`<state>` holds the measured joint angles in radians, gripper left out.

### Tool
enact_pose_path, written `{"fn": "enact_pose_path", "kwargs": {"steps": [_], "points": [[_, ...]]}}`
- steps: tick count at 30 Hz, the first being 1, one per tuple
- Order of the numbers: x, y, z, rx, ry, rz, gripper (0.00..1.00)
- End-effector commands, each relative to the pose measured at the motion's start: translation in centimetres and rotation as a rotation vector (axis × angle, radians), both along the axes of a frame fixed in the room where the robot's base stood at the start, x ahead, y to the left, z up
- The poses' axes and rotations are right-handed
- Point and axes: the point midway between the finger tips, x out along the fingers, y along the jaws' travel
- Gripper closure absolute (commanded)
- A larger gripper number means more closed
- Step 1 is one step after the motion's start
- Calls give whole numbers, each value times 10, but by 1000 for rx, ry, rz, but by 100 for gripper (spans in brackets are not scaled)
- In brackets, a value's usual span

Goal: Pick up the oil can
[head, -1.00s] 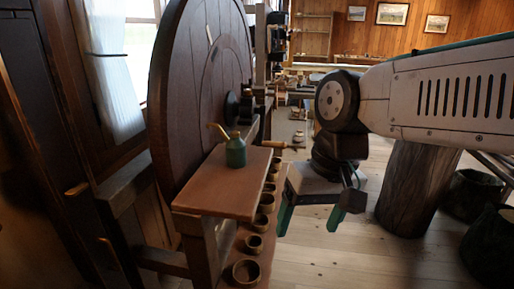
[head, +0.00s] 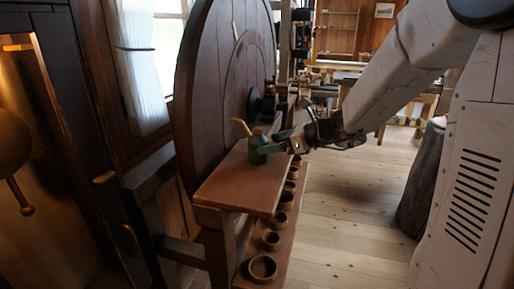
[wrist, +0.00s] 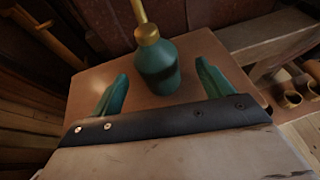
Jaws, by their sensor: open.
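The oil can (head: 257,150) is a small dark green can with a brass collar and a brass spout. It stands upright on a reddish-brown wooden shelf (head: 238,184) beside the big wheel. In the wrist view the oil can (wrist: 157,68) stands ahead, between the two green fingers of my gripper (wrist: 160,88). The fingers are open, with a gap on each side of the can. In the head view my gripper (head: 272,143) reaches the can from the right, and one finger partly covers it.
The large dark wooden wheel (head: 222,80) rises just behind the shelf. Several small round bowls (head: 263,267) sit on a lower board to the right of the shelf. A dark cabinet stands at left.

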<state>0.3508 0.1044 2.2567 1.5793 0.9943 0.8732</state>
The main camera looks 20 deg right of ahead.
Motion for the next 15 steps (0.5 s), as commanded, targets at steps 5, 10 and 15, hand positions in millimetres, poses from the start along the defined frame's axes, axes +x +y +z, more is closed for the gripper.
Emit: {"fn": "enact_pose_path", "kwargs": {"steps": [5,10,15], "points": [[15,20,-7,0,1,5,21],[29,35,-15,-2,0,5,21],[34,39,-17,-1,-1,3,21]]}}
